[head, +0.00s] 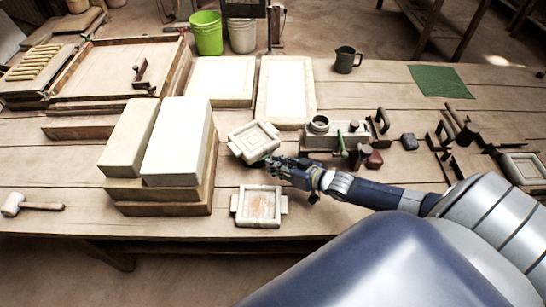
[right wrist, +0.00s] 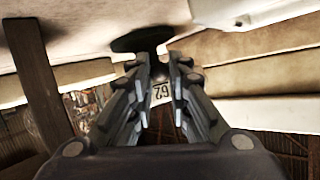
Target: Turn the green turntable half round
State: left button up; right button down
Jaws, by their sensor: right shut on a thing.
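I cannot clearly make out a green turntable in either view. A pale square tile mould with side lugs (head: 253,138) sits turned at an angle near the table's middle. What it rests on is hidden. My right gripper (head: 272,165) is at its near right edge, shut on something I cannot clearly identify. In the right wrist view, the fingers (right wrist: 161,72) point at a dark oval shape (right wrist: 142,39) beneath a pale surface. A small label reading 62 (right wrist: 161,91) shows between them. My left gripper is not in view.
A second mould (head: 259,207) lies in front of the gripper. Stacked pale blocks (head: 178,143) stand to the left. A press-like fixture with a green handle (head: 341,145) stands to the right. A green cloth (head: 440,81) lies at the back right. A mallet (head: 32,205) lies far left.

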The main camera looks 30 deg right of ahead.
jog(key=c, duration=1.5)
grip_release()
jog(key=shift+v, duration=6.05)
